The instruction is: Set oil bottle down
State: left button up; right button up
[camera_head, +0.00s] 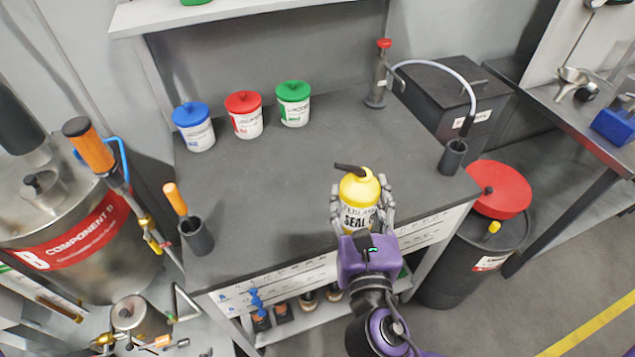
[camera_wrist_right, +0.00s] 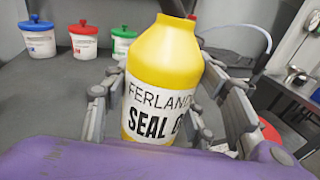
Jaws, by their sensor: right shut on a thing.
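The oil bottle (camera_head: 359,197) is yellow with a white label and a dark spout on top. It stands upright near the front edge of the grey workbench (camera_head: 265,200), toward the right. My right gripper (camera_head: 362,205) is shut on it, with fingers on both sides. In the right wrist view the yellow bottle (camera_wrist_right: 163,85) fills the middle between the grey fingers of my right gripper (camera_wrist_right: 165,110). Its label reads "SEAL". Its base is hidden, so I cannot tell whether it touches the bench top. My left gripper is not in view.
Blue-lidded (camera_head: 194,127), red-lidded (camera_head: 244,115) and green-lidded tubs (camera_head: 293,104) stand at the back left of the bench. Black cups stand at its left front (camera_head: 197,237) and right edge (camera_head: 453,156). A red-topped hand pump (camera_head: 380,80) stands at the back. The bench middle is clear.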

jog(key=w+a+r+n+y, duration=0.1)
jog(key=a+r, duration=0.1)
jog(key=a, duration=0.7)
jog(key=w+a+r, duration=0.2)
jog(key=a, duration=0.8)
jog(key=w+d+f+b, duration=0.1)
jog(key=w+d+f, duration=0.2)
jog(key=f, duration=0.1)
jog(key=w+d+f+b, duration=0.1)
jog(key=w+d+f, duration=0.2)
jog(key=w+f, duration=0.1)
jog(key=w+d+f+b, duration=0.1)
jog(key=w+d+f, duration=0.2)
jog(key=f, duration=0.1)
jog(key=shift+w+f, duration=0.25)
jog(key=shift+f, duration=0.05)
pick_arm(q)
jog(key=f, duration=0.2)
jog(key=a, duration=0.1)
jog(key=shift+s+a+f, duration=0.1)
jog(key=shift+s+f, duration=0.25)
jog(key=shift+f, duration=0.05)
pick_arm(e)
jog(key=shift+a+r, duration=0.1)
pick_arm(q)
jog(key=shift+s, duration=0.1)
pick_arm(e)
jog(key=o, duration=1.6)
jog(key=shift+f, duration=0.25)
